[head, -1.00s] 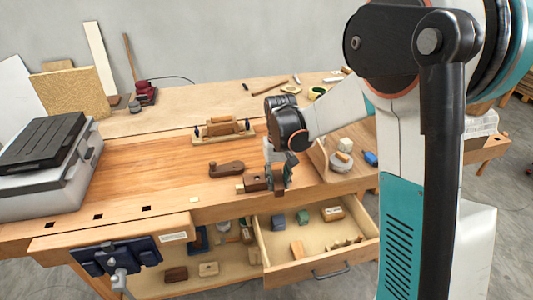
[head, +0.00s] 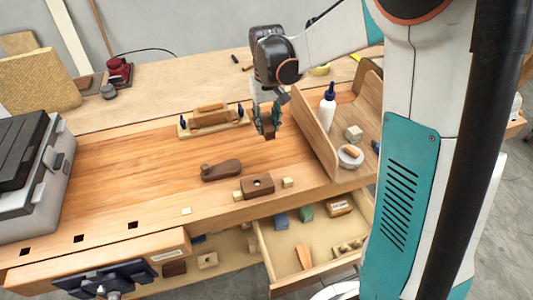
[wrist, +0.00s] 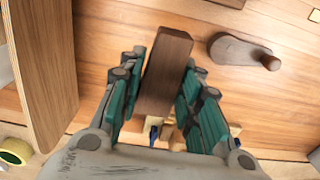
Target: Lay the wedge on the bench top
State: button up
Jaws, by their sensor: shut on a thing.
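My gripper (head: 268,118) is above the bench top (head: 120,170), to the left of an upright wooden shelf side. In the wrist view my gripper (wrist: 160,98) has its green-padded fingers on both sides of a dark brown wooden wedge (wrist: 166,68) and is shut on it. The wedge also shows as a small dark end (head: 270,131) below the fingers in the head view. It appears to hang above the wood, though the exact height is hard to tell. The fingers hide part of it.
A brown knobbed tool (head: 221,170) and a block with a hole (head: 257,186) lie nearer the front edge. A clamped wooden fixture (head: 213,119) stands left of my gripper. A shelf box (head: 315,135) with a glue bottle (head: 327,108) stands right. An open drawer (head: 275,258) juts out below. The bench's left-middle is clear.

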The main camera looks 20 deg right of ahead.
aim_at(267, 158)
notch_tip(267, 158, down, 13)
jog(key=b, duration=0.3)
jog(key=shift+f, duration=0.2)
jog(key=shift+f+b, duration=0.15)
jog(key=shift+b, duration=0.25)
jog(key=o, duration=1.1)
